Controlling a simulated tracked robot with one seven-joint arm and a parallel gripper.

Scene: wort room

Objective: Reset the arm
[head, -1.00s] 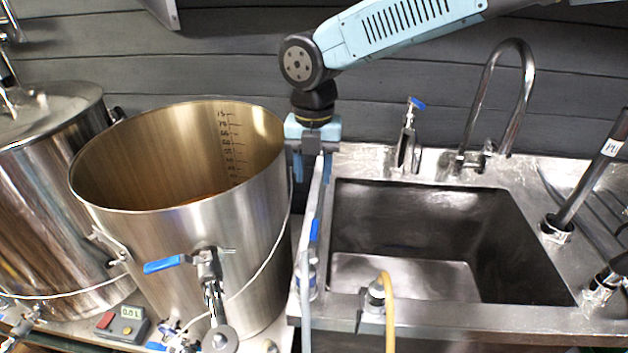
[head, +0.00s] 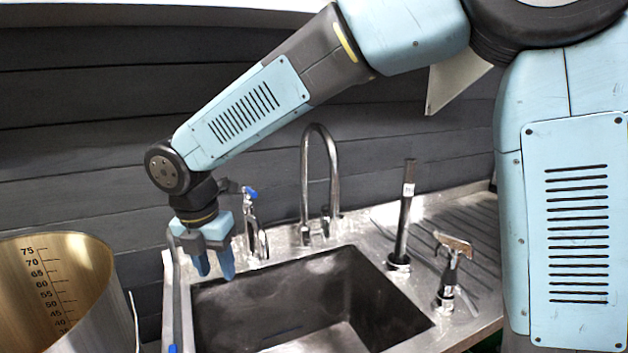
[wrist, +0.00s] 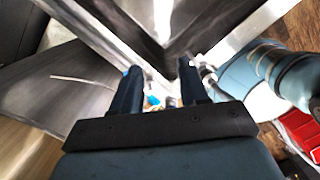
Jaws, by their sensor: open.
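My gripper (head: 214,268) hangs from my arm with its blue fingers pointing down. It is over the left rear edge of the steel sink (head: 300,340), just right of the big steel pot (head: 110,325). In the wrist view both fingers (wrist: 156,88) are apart with nothing between them. The sink's edge and bench show beyond the fingertips. My arm reaches across from the upper right, bent, with the gripper end low.
A blue-handled tap (head: 252,222) and a curved faucet (head: 330,180) stand behind the sink. A dark upright pipe (head: 404,215) and a wooden-handled tool (head: 450,260) stand right of the basin. A dark plank wall (head: 70,150) is behind.

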